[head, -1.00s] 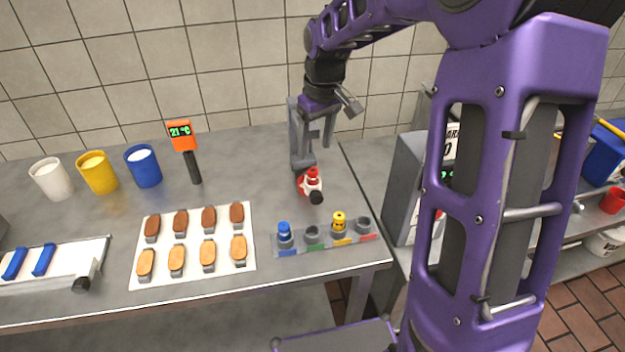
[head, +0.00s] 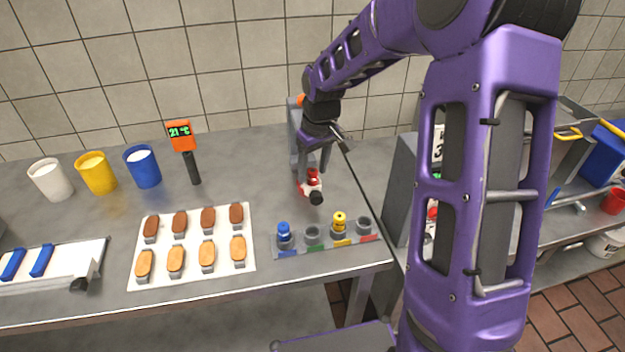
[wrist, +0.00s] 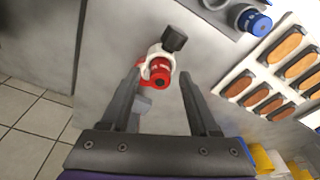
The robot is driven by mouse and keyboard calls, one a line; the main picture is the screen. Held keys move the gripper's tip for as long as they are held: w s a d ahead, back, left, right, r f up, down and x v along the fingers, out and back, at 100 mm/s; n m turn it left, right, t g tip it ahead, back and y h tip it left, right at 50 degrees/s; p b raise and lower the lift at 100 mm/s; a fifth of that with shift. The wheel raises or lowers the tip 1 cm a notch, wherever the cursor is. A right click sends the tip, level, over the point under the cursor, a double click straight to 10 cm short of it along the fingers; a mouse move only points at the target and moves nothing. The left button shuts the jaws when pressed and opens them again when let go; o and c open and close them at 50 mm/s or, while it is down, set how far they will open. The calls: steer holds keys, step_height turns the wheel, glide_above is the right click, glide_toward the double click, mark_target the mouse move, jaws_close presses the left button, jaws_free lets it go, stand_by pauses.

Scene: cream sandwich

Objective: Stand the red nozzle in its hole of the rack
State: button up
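The red nozzle (head: 312,175) is on the steel table behind the rack, with a white collar and a black knob on its near side. The wrist view shows the red nozzle (wrist: 158,73) from above, collar around it. My gripper (head: 313,166) is open above and around it; in the wrist view my gripper (wrist: 160,82) has one finger on each side, with gaps, holding nothing. The rack (head: 326,246) is at the table's front edge. Its blue-marked cup holds a blue nozzle (head: 283,230), its yellow-marked cup a yellow nozzle (head: 339,220). The green-marked and red-marked (head: 364,226) cups look empty.
A white mat (head: 192,274) with several brown and tan pastry pieces lies left of the rack. An orange thermometer (head: 182,135) and white, yellow and blue cups (head: 142,167) stand behind. Bare table lies between nozzle and rack. A grey machine (head: 402,190) stands right.

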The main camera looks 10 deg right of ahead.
jaws_close()
